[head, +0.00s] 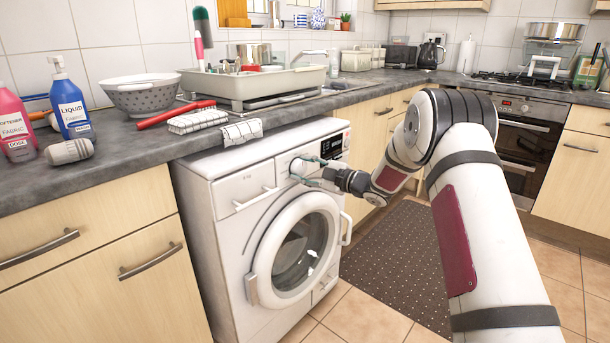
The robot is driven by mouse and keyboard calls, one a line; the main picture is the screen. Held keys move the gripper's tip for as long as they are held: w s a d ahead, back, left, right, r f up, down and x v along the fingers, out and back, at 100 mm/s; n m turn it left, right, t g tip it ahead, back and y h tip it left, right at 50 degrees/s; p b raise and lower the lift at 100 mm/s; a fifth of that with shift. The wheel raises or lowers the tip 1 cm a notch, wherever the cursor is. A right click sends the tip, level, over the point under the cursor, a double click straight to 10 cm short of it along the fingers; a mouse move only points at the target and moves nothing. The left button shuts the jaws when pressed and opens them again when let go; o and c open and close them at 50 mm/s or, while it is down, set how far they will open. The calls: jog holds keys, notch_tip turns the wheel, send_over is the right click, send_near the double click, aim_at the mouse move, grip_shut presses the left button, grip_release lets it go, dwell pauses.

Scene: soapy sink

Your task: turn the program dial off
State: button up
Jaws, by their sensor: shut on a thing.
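The white washing machine (228,215) stands under the counter with its round glass door (300,250) closed. Its program dial (298,165) is on the upper front panel, between the drawer and the dark display (331,147). My gripper (296,169) reaches in from the right, and its thin greenish fingers are shut on the dial. The fingers partly hide the dial, and its pointer and markings are too small to read.
A patterned mat (395,262) lies on the tiled floor in front of the machine. On the counter (130,165) above are bottles, a colander (142,97), a red-handled brush (177,114) and folded cloths. Drawer handles (150,262) stick out at the left.

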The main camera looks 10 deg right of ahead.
dwell(0.4)
jog(key=o, duration=1.2)
jog(key=shift+c, duration=0.2)
jog(key=v, duration=1.2)
jog(key=shift+r, duration=0.1)
